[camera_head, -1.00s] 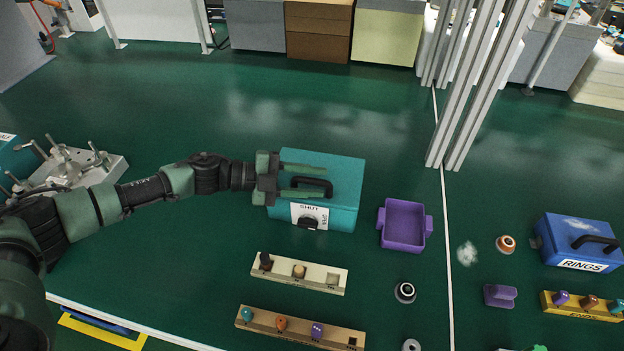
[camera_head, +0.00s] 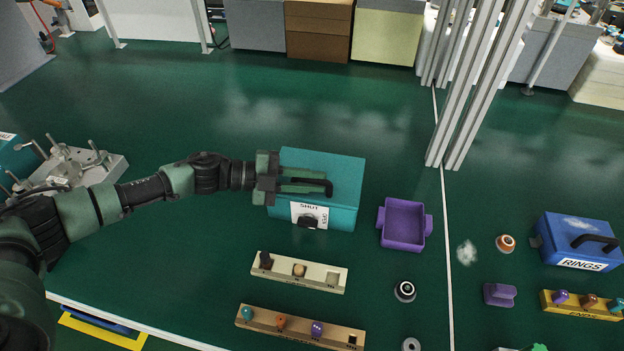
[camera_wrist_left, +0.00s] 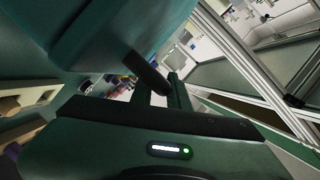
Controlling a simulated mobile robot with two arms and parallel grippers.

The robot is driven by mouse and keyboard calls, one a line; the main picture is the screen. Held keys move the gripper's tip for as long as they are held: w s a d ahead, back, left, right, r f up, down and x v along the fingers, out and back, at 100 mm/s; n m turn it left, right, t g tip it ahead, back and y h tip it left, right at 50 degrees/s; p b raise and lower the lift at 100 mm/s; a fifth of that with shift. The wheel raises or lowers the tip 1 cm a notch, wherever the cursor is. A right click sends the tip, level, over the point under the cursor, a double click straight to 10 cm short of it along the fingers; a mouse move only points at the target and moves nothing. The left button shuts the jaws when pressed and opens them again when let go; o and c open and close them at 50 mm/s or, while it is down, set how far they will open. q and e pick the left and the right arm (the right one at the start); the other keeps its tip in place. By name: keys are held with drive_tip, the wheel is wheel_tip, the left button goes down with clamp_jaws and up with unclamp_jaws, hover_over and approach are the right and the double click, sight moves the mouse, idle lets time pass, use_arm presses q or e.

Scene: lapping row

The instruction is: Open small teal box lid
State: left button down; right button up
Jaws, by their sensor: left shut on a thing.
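The small teal box (camera_head: 340,205) stands on the green table with its lid (camera_head: 335,164) down. A white label reading "SHUT" (camera_head: 300,212) and a dark knob (camera_head: 308,221) are on its front. My left gripper (camera_head: 306,181) reaches in from the left over the lid, its fingers shut on the black lid handle (camera_head: 328,187). In the left wrist view the dark handle (camera_wrist_left: 147,72) runs in between the fingers (camera_wrist_left: 160,90), with the teal box (camera_wrist_left: 105,35) above. My right gripper is not in view.
A purple tray (camera_head: 404,224) stands close to the box's right. A cream rack (camera_head: 299,272) and a wooden rack (camera_head: 300,329) with small knobs lie in front. A blue "RINGS" box (camera_head: 580,242) is far right. Metal posts (camera_head: 474,85) rise behind; table behind the box is clear.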

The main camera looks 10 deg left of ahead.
use_arm(q)
drive_tip(key=shift+w+a+r, duration=0.1)
drive_tip(key=shift+w+r, duration=0.1)
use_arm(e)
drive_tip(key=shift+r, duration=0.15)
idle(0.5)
